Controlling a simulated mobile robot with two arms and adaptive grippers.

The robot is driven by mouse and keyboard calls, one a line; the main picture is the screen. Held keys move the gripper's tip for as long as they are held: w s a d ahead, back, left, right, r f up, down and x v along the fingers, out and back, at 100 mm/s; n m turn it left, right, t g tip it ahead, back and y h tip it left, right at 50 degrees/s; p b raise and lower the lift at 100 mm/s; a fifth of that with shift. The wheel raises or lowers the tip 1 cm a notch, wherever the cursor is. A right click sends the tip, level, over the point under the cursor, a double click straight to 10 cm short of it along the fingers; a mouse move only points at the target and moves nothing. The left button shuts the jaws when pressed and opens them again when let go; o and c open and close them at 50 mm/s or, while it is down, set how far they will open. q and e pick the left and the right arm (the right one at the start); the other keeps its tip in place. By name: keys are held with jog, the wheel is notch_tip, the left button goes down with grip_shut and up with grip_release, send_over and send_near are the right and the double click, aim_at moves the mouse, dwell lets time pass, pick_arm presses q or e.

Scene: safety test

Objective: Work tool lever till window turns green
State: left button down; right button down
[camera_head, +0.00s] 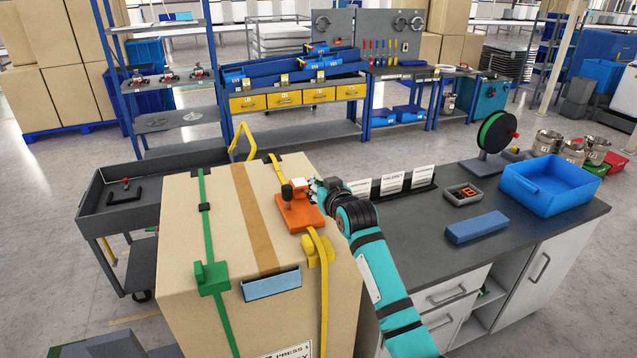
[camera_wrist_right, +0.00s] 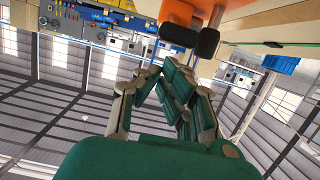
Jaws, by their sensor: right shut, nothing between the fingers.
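The orange strap tool (camera_head: 299,211) sits on top of a large cardboard box (camera_head: 226,225), on the yellow strap (camera_head: 322,270). A black knob (camera_head: 287,192) stands up at its left side. In the right wrist view, the orange tool (camera_wrist_right: 187,12) shows at the top with two dark rounded ends, one being a black cylinder (camera_wrist_right: 179,35). My right gripper (camera_head: 313,188) is shut and empty, close beside the tool's right back side. In the right wrist view its fingers (camera_wrist_right: 162,75) point towards the dark ends; contact is unclear. I cannot make out the window's colour. My left gripper is not in view.
A green strap (camera_head: 207,235) with a green buckle runs down the box's left side. A dark cart (camera_head: 140,190) stands left of the box. The counter (camera_head: 425,220) at right holds a blue tray (camera_head: 550,185), a blue block (camera_head: 476,227) and a spool (camera_head: 496,133).

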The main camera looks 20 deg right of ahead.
jog(key=shift+f, duration=0.35)
jog(key=shift+f, duration=0.1)
jog(key=shift+s+f+t+b, duration=0.4)
jog(key=shift+f+t+b, duration=0.25)
jog(key=shift+b, duration=0.9)
jog(key=f+b, duration=0.1)
jog(key=b, duration=0.1)
jog(key=s+f+t+b, duration=0.1)
jog(key=b, duration=0.1)
jog(key=shift+f+t, duration=0.25)
jog(key=shift+f, duration=0.05)
jog(key=shift+s+f, duration=0.2)
jog(key=shift+f, duration=0.35)
jog(key=shift+s+f, duration=0.15)
jog(key=shift+f, duration=0.45)
